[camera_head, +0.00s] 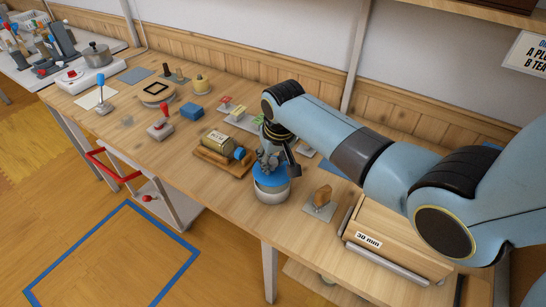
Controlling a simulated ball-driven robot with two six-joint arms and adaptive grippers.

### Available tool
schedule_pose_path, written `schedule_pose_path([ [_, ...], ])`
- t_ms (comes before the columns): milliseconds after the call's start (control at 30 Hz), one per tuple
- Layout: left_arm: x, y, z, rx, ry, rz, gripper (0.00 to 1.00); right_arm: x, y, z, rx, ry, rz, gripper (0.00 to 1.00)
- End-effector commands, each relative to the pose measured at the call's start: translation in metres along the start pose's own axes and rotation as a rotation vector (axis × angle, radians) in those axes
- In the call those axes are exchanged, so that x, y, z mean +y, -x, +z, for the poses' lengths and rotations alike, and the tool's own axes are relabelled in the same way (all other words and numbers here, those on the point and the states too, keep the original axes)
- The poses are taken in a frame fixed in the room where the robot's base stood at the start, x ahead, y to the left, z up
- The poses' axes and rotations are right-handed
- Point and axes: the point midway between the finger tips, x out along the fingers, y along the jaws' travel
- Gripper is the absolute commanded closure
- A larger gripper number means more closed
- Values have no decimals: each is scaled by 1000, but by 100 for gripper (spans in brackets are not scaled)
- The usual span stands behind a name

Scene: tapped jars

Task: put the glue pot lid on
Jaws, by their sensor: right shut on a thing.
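The glue pot (271,196) is a pale, round pot near the front edge of the wooden bench, upright. A blue, round lid (270,181) is over its mouth, in line with the pot. I cannot tell whether the lid rests on the rim or is just above it. My right gripper (268,168) points down from above and is shut on the lid, hiding part of its top. My left gripper is not in view.
Left of the pot, a jar (218,141) lies on a wooden cradle (211,164). To the right are a brown piece on a grey plate (319,213) and a wooden box (400,236) marked "30 min". Behind are coloured cards (238,112). A red-handled stamp (162,125) stands farther left.

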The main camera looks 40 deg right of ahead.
Motion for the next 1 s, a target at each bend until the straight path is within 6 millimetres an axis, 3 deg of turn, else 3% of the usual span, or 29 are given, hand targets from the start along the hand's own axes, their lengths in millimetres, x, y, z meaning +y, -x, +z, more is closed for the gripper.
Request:
schedule_pose_path([
  [233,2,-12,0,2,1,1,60,0,-19,5,-1,0,0,100],
  [1000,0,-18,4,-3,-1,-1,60,0,-27,6,1,0,0,100],
])
